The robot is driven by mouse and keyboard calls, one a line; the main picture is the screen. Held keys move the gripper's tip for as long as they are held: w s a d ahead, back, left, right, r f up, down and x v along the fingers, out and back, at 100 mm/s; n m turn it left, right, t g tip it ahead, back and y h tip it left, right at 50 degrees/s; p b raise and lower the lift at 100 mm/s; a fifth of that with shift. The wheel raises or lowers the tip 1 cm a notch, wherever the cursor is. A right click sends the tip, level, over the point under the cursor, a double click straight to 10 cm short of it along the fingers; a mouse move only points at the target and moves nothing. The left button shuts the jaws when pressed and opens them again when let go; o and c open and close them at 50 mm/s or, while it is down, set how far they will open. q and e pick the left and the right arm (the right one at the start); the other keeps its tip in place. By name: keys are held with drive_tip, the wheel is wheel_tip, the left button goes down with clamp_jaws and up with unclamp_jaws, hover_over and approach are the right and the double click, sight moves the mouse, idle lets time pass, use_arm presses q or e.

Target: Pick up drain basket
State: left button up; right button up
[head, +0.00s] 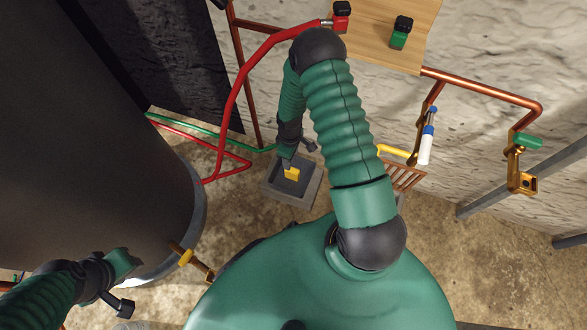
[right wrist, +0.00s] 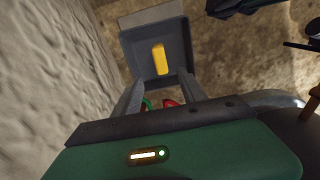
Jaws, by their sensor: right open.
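The drain basket (head: 281,185) is a dark square tray with a yellow handle (head: 291,174). It sits in a grey square floor drain (head: 306,196) in the head view. In the right wrist view the basket (right wrist: 179,68) is straight ahead, with its yellow handle (right wrist: 160,58) upright in the picture. My right gripper (head: 288,161) is over the drain, near the handle. Its two fingers (right wrist: 163,88) are apart with nothing between them. Contact with the handle cannot be made out. My left gripper (head: 122,264) is at the lower left, away from the basket; its fingertips are unclear.
A large dark tank (head: 100,130) stands at the left, with a brass tap (head: 186,258) near its base. A wooden board (head: 375,30) and copper pipes (head: 480,88) are on the rough wall. Bare floor lies around the drain.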

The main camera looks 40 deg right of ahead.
drive_tip(key=f+b, duration=0.1)
drive_tip(key=f, duration=0.1)
drive_tip(key=a+f+b, duration=0.1)
drive_tip(key=f, duration=0.1)
drive_tip(key=shift+a+f, duration=0.2)
drive_tip(key=shift+f, duration=0.2)
drive_tip(key=f+b, duration=0.1)
drive_tip(key=f, duration=0.1)
drive_tip(key=d+f+b, duration=0.1)
drive_tip(key=f+b, duration=0.1)
drive_tip(key=f, duration=0.1)
drive_tip(key=shift+d+f, duration=0.1)
drive_tip(key=shift+f, duration=0.15)
drive_tip(key=f+b, duration=0.2)
drive_tip(key=f, duration=0.1)
drive_tip(key=f+b, duration=0.1)
drive_tip(key=b, duration=0.1)
drive_tip(key=shift+s+f, duration=0.2)
drive_tip(key=shift+s, duration=0.1)
drive_tip(key=shift+r, duration=0.15)
drive_tip(key=shift+d, duration=0.1)
drive_tip(key=c, duration=0.4)
use_arm(q)
wheel_tip(320, 180, down, 10)
drive_tip(key=a, duration=0.1)
drive_tip(key=shift+a, duration=0.15)
use_arm(e)
clamp_jaws()
